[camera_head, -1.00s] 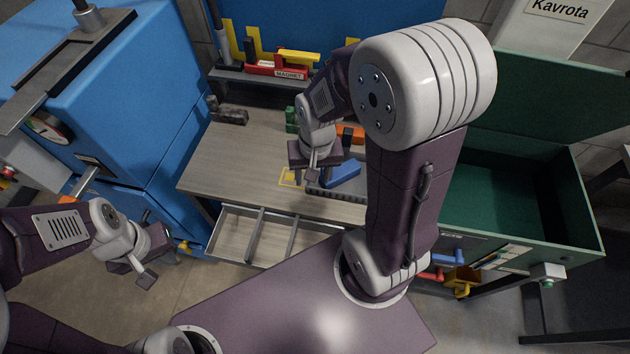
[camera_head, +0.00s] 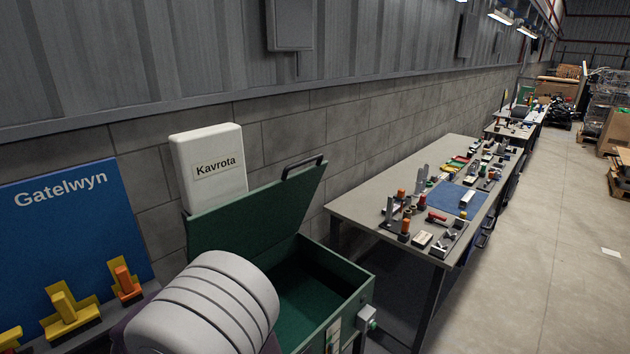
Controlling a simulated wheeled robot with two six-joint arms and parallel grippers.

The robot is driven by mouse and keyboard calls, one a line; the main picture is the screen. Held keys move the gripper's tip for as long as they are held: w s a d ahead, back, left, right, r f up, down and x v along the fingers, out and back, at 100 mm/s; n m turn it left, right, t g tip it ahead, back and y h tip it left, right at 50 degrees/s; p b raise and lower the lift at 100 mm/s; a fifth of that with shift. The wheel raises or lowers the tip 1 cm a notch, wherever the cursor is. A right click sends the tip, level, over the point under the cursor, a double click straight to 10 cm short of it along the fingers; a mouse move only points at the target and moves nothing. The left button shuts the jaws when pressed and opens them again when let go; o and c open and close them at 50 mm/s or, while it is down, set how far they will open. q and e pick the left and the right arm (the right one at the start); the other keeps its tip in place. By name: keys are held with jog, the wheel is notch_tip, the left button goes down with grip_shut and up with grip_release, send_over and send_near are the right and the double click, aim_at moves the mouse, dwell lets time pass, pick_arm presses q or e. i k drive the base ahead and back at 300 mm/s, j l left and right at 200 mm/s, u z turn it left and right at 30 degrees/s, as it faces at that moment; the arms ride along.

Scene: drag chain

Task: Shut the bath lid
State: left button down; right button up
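The bath is a dark green open-topped box (camera_head: 345,290) at the lower middle of the head view, right of my arm. Its green lid (camera_head: 250,212) stands raised and tilted back at the rear edge, with a dark handle (camera_head: 303,166) along its top. The bath's inside shows green and looks empty where visible; its left part is hidden behind my arm. Only a large pale joint of my own arm shows at the bottom. Neither gripper is in view.
A grey workbench (camera_head: 365,200) crowded with small tools stands right of the bath, with a gap between. A white Kavrota box (camera_head: 209,166) is behind the lid.

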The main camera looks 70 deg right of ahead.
aim_at(247, 226)
jog(key=z, duration=2.3)
